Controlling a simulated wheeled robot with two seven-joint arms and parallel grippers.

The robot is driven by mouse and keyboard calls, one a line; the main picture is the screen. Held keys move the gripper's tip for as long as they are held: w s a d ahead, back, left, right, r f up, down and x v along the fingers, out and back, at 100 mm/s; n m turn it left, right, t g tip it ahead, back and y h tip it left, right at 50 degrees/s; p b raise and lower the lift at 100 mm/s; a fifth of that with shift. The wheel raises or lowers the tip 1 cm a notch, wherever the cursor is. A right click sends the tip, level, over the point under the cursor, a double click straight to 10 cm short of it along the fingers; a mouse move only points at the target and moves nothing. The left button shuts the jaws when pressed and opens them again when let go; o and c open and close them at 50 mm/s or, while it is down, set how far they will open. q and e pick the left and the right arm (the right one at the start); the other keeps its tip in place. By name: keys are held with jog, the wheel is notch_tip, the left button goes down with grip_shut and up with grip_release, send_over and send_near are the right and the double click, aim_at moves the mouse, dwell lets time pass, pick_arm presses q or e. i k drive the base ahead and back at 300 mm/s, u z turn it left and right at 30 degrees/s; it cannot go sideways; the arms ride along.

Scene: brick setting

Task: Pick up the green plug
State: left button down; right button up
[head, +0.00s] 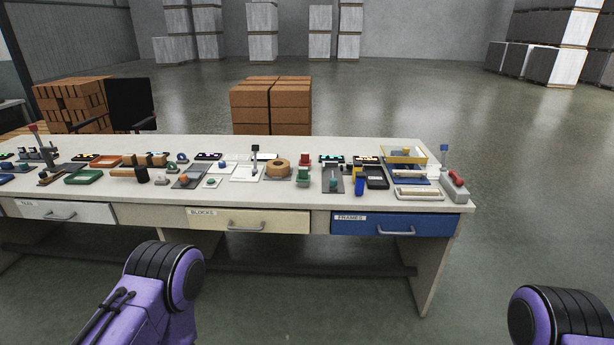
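Several small green or teal pieces lie on the long workbench (310,144), too small to tell which is the green plug. One small green-teal piece (212,182) sits on a pale plate at the middle front. A green block (302,178) lies further right, beside a tan ring (278,167). Purple links of my two arms show at the bottom, well in front of the bench. Neither gripper is in the picture.
Green (84,177) and orange (105,161) trays lie on the left of the crowded bench. White, cream and blue (395,226) drawers are shut below the top. A black chair (131,104) and brick stacks (271,104) stand behind. Open floor lies to the right.

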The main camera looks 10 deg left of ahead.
aim_at(302, 178)
jog(key=z, duration=0.4)
jog(key=i, duration=0.8)
jog(key=u, duration=0.6)
jog(key=k, duration=1.25)
jog(key=z, duration=0.9)
jog(key=i, duration=1.05)
jog(key=u, duration=0.4)
jog(key=i, duration=0.75)
jog(key=u, duration=0.75)
